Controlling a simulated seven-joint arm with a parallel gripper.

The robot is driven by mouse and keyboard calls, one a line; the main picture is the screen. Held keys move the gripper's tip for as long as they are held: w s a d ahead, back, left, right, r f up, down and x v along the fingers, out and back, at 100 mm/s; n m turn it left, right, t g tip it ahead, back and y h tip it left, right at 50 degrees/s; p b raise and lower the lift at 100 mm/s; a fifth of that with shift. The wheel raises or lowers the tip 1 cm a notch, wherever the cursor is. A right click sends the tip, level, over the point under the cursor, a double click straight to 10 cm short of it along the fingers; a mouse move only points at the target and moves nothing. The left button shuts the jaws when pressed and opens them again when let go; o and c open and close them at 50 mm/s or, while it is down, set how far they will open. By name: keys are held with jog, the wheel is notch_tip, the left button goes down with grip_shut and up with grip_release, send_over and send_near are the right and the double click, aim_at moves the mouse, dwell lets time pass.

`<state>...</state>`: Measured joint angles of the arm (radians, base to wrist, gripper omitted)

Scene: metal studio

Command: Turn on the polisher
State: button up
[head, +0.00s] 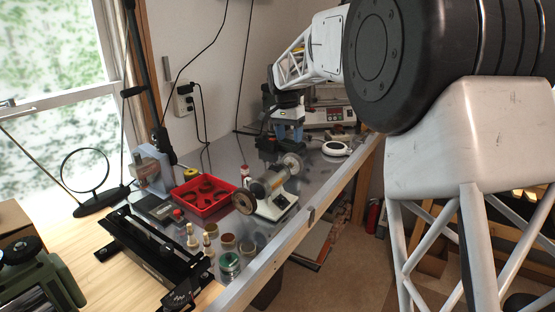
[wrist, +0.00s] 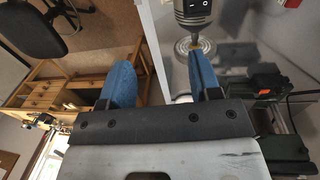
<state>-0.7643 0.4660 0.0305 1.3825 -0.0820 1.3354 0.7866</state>
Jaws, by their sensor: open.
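The polisher (head: 268,190) stands on the grey metal bench top, with a grey motor body, a wheel at each end and a pale base. In the wrist view the polisher (wrist: 194,12) shows at the top, its near wheel (wrist: 203,44) close beside the right fingertip; I cannot tell whether they touch. My gripper (head: 288,140) is behind the polisher in the head view, fingers pointing down. In the wrist view my gripper (wrist: 158,58) has its blue fingers wide apart, with nothing between them.
A red tray (head: 206,208) lies left of the polisher, with several small jars in front of it. A white round object (head: 336,149) and a device with a display (head: 325,115) are behind. The bench's right edge (head: 310,215) runs close beside the polisher, with floor beyond.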

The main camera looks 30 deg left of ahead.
send_near(276, 165)
jog(key=shift+w+a+f, duration=0.15)
jog(key=shift+w+a, duration=0.1)
jog(key=shift+w, duration=0.35)
jog(key=shift+f, duration=0.15)
jog(key=shift+d+f, duration=0.15)
jog(key=shift+f, duration=1.1)
jog(key=shift+d+f, duration=0.2)
jog(key=shift+f, duration=1.05)
jog(key=shift+d+f, duration=0.15)
jog(key=shift+f, duration=1.05)
jog(key=shift+c, duration=0.4)
